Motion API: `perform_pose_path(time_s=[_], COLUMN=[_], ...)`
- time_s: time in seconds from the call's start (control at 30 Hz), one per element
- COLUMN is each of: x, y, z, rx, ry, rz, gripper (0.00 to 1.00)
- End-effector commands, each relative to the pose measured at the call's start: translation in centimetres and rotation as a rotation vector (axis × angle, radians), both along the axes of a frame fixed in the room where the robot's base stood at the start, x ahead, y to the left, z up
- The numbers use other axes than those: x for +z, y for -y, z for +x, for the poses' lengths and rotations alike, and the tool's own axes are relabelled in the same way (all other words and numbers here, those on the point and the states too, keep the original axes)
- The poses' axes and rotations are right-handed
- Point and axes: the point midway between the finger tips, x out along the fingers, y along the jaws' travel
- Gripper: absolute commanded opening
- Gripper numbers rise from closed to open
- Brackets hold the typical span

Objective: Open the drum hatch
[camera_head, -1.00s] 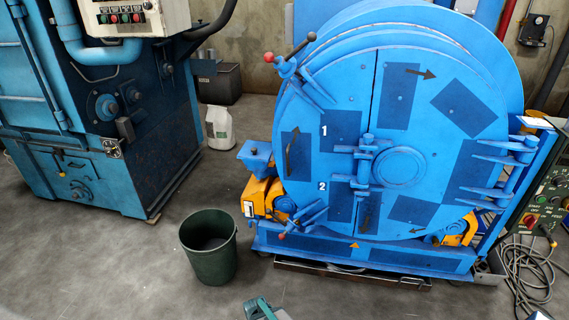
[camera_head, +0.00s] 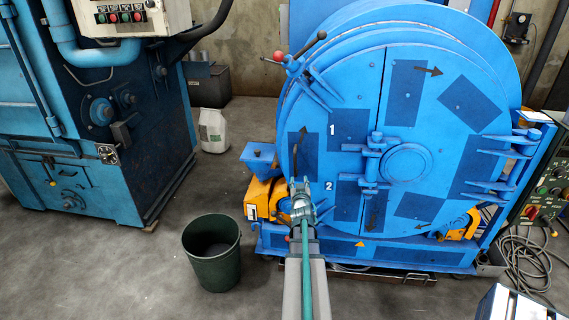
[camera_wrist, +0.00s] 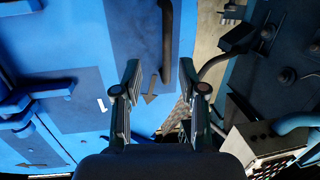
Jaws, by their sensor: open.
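The blue round drum hatch (camera_head: 350,100) faces me in the head view, looking closed, with two door panels and a central latch column (camera_head: 371,165). An upper clamp lever (camera_head: 300,46) with one red and one dark end sits on its upper left rim. My gripper (camera_head: 300,188) is in front of the lower left rim and hides the lower clamp there. In the wrist view, my gripper (camera_wrist: 167,85) is open and empty, its fingers pointing toward the hatch's blue face (camera_wrist: 75,55). A dark bent rod (camera_wrist: 167,40) stands beyond the fingertips, apart from them.
A green bucket (camera_head: 212,255) stands on the floor left of my arm. A large blue machine (camera_head: 90,120) is at the left, with a white container (camera_head: 212,130) behind. A control box (camera_head: 545,190) and loose cables (camera_head: 525,262) are at the right. Floor between machine and drum is mostly clear.

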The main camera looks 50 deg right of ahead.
Motion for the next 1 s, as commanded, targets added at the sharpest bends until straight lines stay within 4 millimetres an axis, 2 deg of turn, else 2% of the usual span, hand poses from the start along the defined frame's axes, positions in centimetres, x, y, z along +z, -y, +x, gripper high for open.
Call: perform_pose_path(time_s=[0.13,0.37,0.8,1.0], x=[2.0,2.4,2.4,2.3], y=[-0.4,0.4,5.6,7.2], z=[0.7,1.7,6.4,7.8], rx=[0.034,0.04,0.04,0.04], ry=[0.073,0.095,0.094,0.094], rz=[-0.061,-0.064,-0.064,-0.063], gripper=[0.41,0.41,0.41,0.41])
